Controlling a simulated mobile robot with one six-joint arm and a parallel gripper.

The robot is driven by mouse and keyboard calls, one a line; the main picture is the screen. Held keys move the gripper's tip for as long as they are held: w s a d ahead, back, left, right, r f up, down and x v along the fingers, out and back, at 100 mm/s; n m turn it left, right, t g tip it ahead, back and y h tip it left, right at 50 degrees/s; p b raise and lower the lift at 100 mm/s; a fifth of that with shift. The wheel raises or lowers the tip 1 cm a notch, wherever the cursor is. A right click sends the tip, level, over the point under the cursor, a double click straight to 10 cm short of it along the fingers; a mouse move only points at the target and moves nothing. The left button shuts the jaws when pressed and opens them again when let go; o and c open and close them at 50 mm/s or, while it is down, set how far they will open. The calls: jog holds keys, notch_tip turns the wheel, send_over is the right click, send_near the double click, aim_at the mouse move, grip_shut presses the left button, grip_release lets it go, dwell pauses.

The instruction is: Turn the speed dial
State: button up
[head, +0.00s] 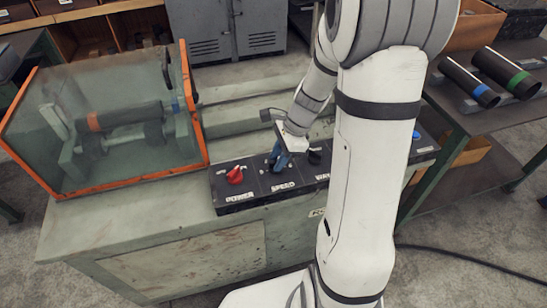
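A dark control panel (262,191) lies along the front edge of the bench top. A red knob (235,175) sits above the label POWER at its left. The speed dial's spot, above the label SPEED (283,187), is mostly covered by my gripper. My gripper (277,163) points down there, with blue and dark parts at its tip. I cannot tell which blue parts are fingers and which are dial, nor whether the fingers touch or grip it. A black knob (315,157) is just right of my gripper, above a partly hidden label.
An orange-framed clear guard (130,187) encloses a pipe (125,115) on the bench's left. My arm hides part of the panel's right side. A side table (490,120) at right holds two dark pipes with blue and green bands. A grey cabinet (228,30) stands behind.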

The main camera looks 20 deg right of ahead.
grip_shut()
